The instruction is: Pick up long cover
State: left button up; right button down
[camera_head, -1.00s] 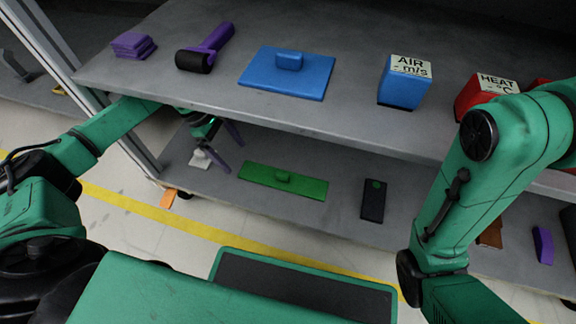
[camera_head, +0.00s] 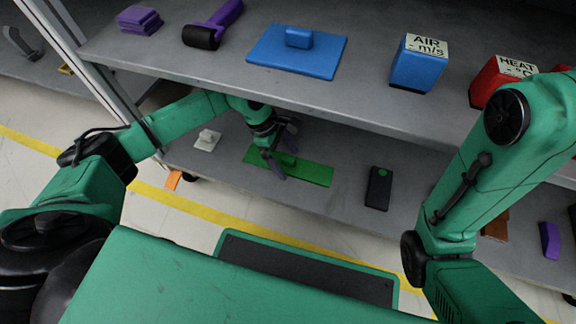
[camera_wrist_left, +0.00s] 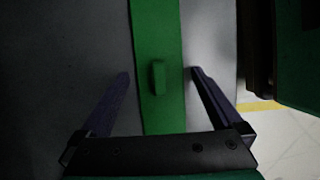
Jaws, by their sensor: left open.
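The long cover is a flat green strip (camera_head: 315,174) with a small raised handle, lying on the lower shelf in the head view. In the left wrist view the green cover (camera_wrist_left: 158,35) runs up and down the picture, with its handle (camera_wrist_left: 157,77) near the middle. My left gripper (camera_head: 283,150) is over the left part of the cover and hides some of it. In the left wrist view its two purple fingers (camera_wrist_left: 158,73) are open, one on each side of the cover and handle, with nothing held. My right gripper is out of view; only my right arm shows.
The upper shelf (camera_head: 190,68) overhangs the cover, with a blue plate (camera_head: 262,57), a purple roller and labelled boxes on it. On the lower shelf, a black device (camera_head: 378,190) lies to the right and a small white part (camera_head: 207,140) to the left.

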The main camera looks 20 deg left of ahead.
pick_arm(q)
jog(key=shift+r, duration=0.1)
jog(key=c, duration=1.3)
jog(key=shift+r, duration=0.1)
